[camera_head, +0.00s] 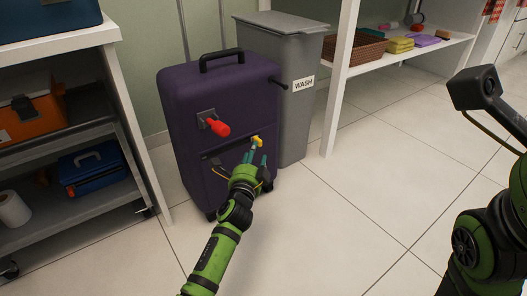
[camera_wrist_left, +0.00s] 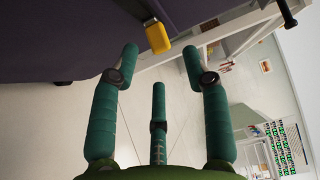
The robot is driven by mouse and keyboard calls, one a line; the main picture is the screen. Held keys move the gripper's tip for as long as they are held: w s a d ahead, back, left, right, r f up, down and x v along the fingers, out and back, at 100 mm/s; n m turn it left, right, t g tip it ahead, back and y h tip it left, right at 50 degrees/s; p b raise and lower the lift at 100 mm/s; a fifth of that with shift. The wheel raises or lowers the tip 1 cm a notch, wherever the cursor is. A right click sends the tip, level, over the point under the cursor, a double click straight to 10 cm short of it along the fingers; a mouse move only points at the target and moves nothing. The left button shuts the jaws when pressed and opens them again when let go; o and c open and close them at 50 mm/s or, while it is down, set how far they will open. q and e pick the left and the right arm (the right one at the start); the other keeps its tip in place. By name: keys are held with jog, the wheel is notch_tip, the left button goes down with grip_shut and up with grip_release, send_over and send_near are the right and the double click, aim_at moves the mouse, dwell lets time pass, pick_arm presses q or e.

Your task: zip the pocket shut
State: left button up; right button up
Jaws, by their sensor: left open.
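A purple suitcase (camera_head: 185,100) stands upright on the floor in the head view. A pocket seam (camera_head: 228,147) runs across its front, with a yellow zip pull (camera_head: 256,140) at the right part. My left gripper (camera_head: 257,156) is at the suitcase front, just below the pull. In the left wrist view, my left gripper (camera_wrist_left: 159,62) has its fingers spread and empty. The yellow pull (camera_wrist_left: 157,37) is beyond the fingertips, between the two outer fingers, apparently not held. The suitcase (camera_wrist_left: 75,40) fills the upper left there. My right gripper is out of view; only part of that arm shows.
A red-handled fitting (camera_head: 219,127) sticks out above the pocket. A grey bin (camera_head: 296,120) labelled WASH stands close behind the suitcase on the right. A shelf unit (camera_head: 128,95) stands at left, a white shelf (camera_head: 405,52) at right. The tiled floor between is clear.

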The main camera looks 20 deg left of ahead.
pick_arm(q)
jog(key=w+b, duration=0.1)
jog(key=w, duration=0.2)
jog(key=w+b, duration=0.1)
jog(key=w, duration=0.1)
jog(key=shift+a+b, duration=0.3)
grip_shut()
jog(key=shift+w, duration=0.1)
